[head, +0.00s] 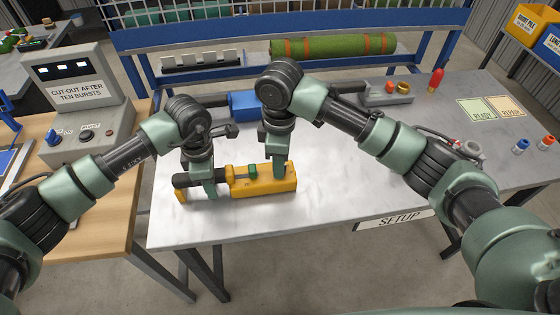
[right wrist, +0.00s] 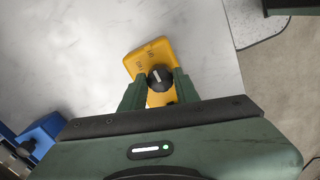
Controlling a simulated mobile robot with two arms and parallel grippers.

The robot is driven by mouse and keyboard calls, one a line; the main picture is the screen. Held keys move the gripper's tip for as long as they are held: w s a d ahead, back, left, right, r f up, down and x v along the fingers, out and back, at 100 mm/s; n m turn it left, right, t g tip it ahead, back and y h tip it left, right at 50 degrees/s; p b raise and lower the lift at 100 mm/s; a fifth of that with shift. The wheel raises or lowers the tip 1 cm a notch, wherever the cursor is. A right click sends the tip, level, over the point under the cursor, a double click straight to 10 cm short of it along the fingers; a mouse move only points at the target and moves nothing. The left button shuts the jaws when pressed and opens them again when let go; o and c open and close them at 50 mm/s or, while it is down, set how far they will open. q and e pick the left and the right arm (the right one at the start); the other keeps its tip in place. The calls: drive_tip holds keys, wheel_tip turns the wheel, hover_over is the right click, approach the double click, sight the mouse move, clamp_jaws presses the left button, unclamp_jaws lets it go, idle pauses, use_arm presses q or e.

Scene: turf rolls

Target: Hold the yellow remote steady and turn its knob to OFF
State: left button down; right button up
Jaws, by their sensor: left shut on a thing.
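The yellow remote (head: 262,186) lies on the metal bench, with a dark grip at its left end and a green part on its middle. My left gripper (head: 211,193) is shut on the remote near its left part. My right gripper (head: 279,174) points down over the remote's right end. In the right wrist view, the black knob (right wrist: 160,77) with a pale pointer line sits between the fingers of my right gripper (right wrist: 161,84), which stand open on either side of it. The pointer aims roughly up the picture. Small dark marks lie beside the knob, too small to read surely.
A blue block (head: 244,105) lies behind the arms. A green turf roll (head: 332,46) rests at the back. A grey control box (head: 85,100) stands on the wooden table at left. The bench (head: 330,195) is clear in front and right of the remote.

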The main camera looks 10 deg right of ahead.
use_arm(q)
drive_tip(key=shift+s+f, duration=0.1)
drive_tip(key=shift+f, duration=0.1)
use_arm(e)
drive_tip(key=o, duration=0.3)
drive_tip(key=shift+r, duration=0.1)
wheel_tip(320, 180, up, 12)
idle(0.4)
use_arm(q)
drive_tip(key=c, duration=1)
unclamp_jaws()
drive_tip(key=shift+o, duration=0.2)
drive_tip(key=shift+r, duration=0.2)
